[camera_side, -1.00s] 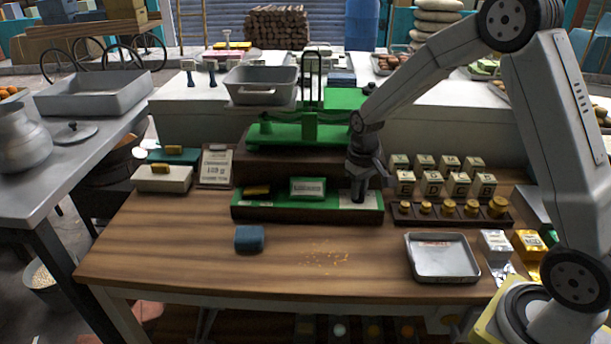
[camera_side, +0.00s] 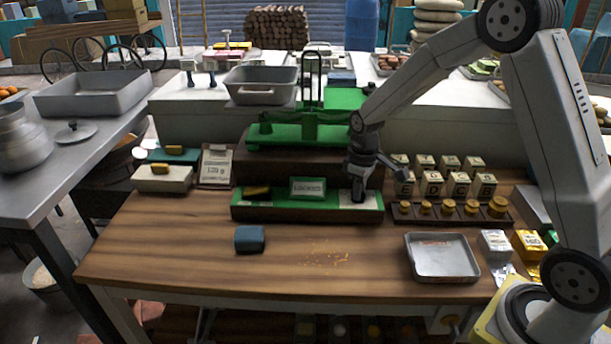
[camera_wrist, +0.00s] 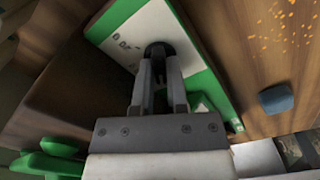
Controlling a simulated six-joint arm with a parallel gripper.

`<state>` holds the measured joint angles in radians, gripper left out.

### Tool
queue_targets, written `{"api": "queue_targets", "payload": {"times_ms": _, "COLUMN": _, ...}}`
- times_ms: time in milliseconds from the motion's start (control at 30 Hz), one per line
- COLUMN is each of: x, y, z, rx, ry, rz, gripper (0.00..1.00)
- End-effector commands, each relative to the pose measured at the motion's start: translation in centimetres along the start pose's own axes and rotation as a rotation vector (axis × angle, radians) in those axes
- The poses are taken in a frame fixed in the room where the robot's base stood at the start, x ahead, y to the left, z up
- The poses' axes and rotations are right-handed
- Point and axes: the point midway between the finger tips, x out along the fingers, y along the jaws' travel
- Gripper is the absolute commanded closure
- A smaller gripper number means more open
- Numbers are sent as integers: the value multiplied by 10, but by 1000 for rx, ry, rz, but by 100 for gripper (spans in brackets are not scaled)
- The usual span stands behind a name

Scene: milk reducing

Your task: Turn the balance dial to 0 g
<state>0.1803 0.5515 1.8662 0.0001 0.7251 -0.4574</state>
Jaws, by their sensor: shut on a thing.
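The balance is green on a dark brown base, with a green front panel (camera_side: 280,211). A black dial (camera_wrist: 158,50) sits on a white face plate (camera_wrist: 130,38) at the right end of that panel. My gripper (camera_side: 358,190) points down at the dial, and its two fingers are shut on it; the wrist view shows the fingertips at the dial's sides. My gripper hides part of the dial and its markings, so I cannot tell where it points. A small display (camera_side: 308,187) stands mid-panel, its lettering too small to read surely.
A metal tray (camera_side: 442,257) lies at the front right. A blue block (camera_side: 249,239) lies on the wooden table (camera_side: 180,250). A sign card (camera_side: 216,166) stands left of the balance.

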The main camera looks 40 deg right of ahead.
Motion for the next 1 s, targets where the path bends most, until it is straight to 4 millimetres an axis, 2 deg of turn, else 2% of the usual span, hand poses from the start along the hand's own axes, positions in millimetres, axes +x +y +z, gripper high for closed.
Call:
{"api": "queue_targets", "payload": {"times_ms": 133, "x": -1, "y": 1, "z": -2, "rx": -3, "ry": 7, "rz": 4, "gripper": 100}}
{"api": "queue_targets", "payload": {"times_ms": 167, "x": -1, "y": 1, "z": -2, "rx": -3, "ry": 7, "rz": 4, "gripper": 73}}
{"api": "queue_targets", "payload": {"times_ms": 233, "x": -1, "y": 1, "z": -2, "rx": -2, "ry": 7, "rz": 4, "gripper": 51}}
{"api": "queue_targets", "payload": {"times_ms": 267, "x": -1, "y": 1, "z": -2, "rx": -2, "ry": 6, "rz": 3, "gripper": 47}}
{"api": "queue_targets", "payload": {"times_ms": 667, "x": -3, "y": 0, "z": -1, "rx": 0, "ry": 2, "rz": 1, "gripper": 47}}
{"api": "queue_targets", "payload": {"times_ms": 833, "x": -15, "y": 0, "z": -1, "rx": 0, "ry": 5, "rz": 2, "gripper": 47}}
{"api": "queue_targets", "payload": {"times_ms": 1000, "x": -36, "y": 0, "z": -1, "rx": 0, "ry": 6, "rz": 3, "gripper": 47}}
